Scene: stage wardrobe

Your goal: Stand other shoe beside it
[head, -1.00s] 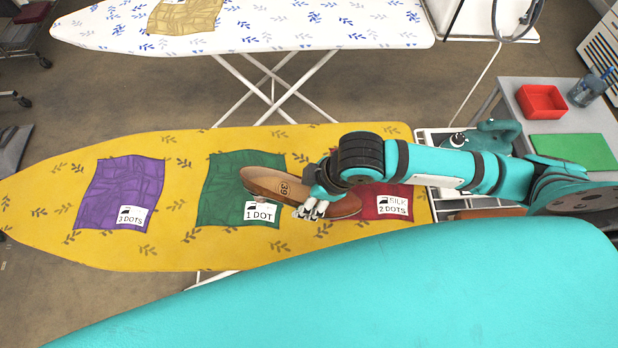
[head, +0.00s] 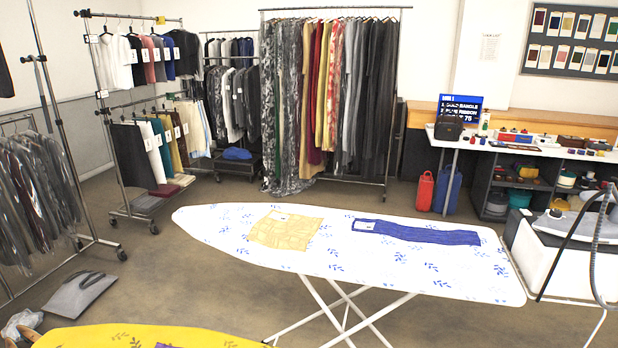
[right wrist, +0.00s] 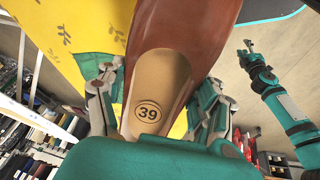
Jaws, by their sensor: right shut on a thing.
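In the right wrist view, my right gripper (right wrist: 155,95) is shut on a brown shoe (right wrist: 182,35). Its tan insole, marked 39, faces the camera, with a finger on each side of the shoe. Part of the yellow ironing board (right wrist: 72,42) shows behind it. A teal arm, apparently my left, shows at the right; its small gripper (right wrist: 248,46) is too small to read. Neither gripper is in the head view. No matching shoe can be made out clearly; brown items (head: 24,332) at the head view's lower left edge are cut off.
In the head view, a white ironing board (head: 375,272) holds folded yellow cloth (head: 285,229) and blue cloth (head: 420,233). The yellow board's edge (head: 130,337) shows at the bottom. Clothes racks stand behind. A grey bag (head: 78,294) lies on the floor.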

